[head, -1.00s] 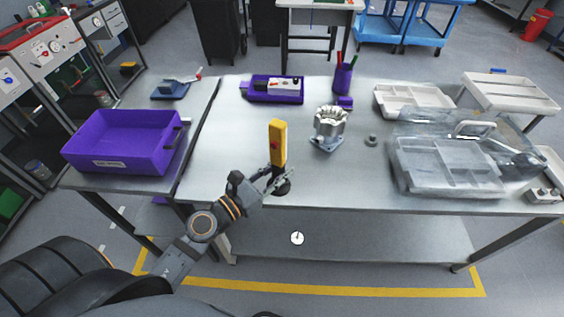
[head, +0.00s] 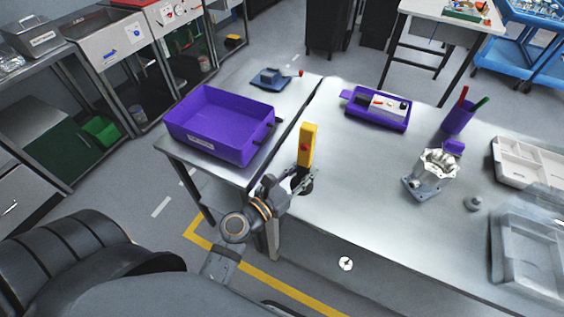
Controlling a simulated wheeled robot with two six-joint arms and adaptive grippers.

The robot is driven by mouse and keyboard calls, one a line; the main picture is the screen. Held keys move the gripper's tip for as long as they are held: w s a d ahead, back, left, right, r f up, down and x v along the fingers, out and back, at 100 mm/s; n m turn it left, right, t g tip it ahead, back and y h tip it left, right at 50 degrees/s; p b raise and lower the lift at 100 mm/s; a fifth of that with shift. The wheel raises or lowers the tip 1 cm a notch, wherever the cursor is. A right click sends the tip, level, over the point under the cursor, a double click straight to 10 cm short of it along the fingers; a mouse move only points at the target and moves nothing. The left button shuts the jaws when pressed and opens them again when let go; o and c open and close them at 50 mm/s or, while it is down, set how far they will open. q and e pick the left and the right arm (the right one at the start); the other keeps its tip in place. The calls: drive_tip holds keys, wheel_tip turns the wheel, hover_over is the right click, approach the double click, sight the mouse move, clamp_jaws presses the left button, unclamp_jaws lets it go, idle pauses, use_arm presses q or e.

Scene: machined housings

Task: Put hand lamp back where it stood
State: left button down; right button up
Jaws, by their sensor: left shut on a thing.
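The hand lamp (head: 307,146) is yellow with a red button and a dark lower end, and it is upright. My left gripper (head: 299,181) is shut on its lower part, near the front left edge of the metal table (head: 350,200). A dark round base shows at the lamp's foot; I cannot tell whether the lamp touches the table. My right gripper is not in view.
A purple bin (head: 215,135) stands on the side table at left, with a blue tool (head: 270,79) behind it. A purple tray (head: 376,108), a pen cup (head: 460,117), a metal housing (head: 431,174) and clear organizers (head: 530,245) stand on the metal table. Its middle is clear.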

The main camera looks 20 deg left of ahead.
use_arm(q)
drive_tip(key=shift+w+d+f, duration=0.15)
drive_tip(key=shift+w, duration=0.15)
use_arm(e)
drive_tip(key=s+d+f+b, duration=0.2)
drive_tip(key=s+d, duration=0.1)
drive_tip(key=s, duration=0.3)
use_arm(q)
drive_tip(key=w+a+f+b, duration=0.1)
drive_tip(key=w+f+b, duration=0.2)
drive_tip(key=w+f, duration=0.1)
drive_tip(key=w+a+f+b, duration=0.1)
drive_tip(key=w+f+b, duration=0.2)
drive_tip(key=w+f, duration=0.1)
drive_tip(key=w+a+f+b, duration=0.2)
drive_tip(key=w+f+b, duration=0.1)
drive_tip(key=w+f, duration=0.1)
drive_tip(key=shift+a+f+b, duration=0.1)
drive_tip(key=shift+f+b, duration=0.25)
drive_tip(key=shift+b, duration=0.05)
drive_tip(key=shift+r, duration=0.15)
drive_tip(key=shift+f, duration=0.25)
drive_tip(key=c, duration=1)
unclamp_jaws()
drive_tip(key=shift+c, duration=0.2)
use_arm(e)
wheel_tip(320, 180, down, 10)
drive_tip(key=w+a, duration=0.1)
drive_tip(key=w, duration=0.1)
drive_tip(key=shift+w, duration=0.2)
